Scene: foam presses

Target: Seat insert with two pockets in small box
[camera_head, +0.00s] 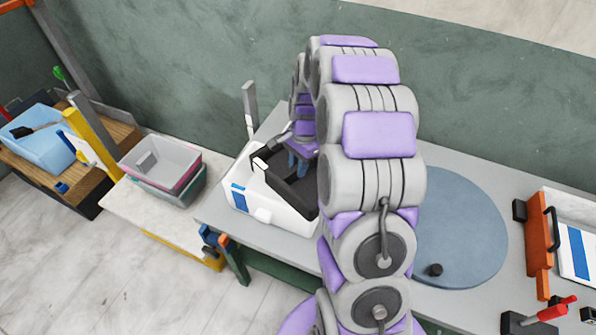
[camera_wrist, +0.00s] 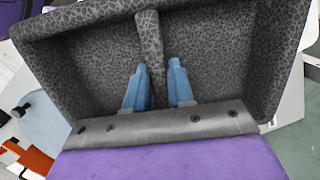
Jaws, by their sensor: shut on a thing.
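The insert with two pockets (camera_wrist: 85,62) is dark speckled foam and fills most of the wrist view, with a divider (camera_wrist: 149,45) between its pockets. My gripper (camera_wrist: 159,66) has its blue fingers on either side of this divider, shut on it. In the head view the dark insert (camera_head: 290,190) is at the open top of a white box (camera_head: 268,209) with a blue label. My arm hides the right part of both. I cannot tell how deep or how level the insert sits in the box.
The white box stands on a grey table (camera_head: 218,212). A round blue-grey disc (camera_head: 465,235) lies right of my arm, with an orange-framed white case (camera_head: 543,240) beyond. Nested grey and pink bins (camera_head: 160,165) and a light blue bin (camera_head: 40,140) stand at left.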

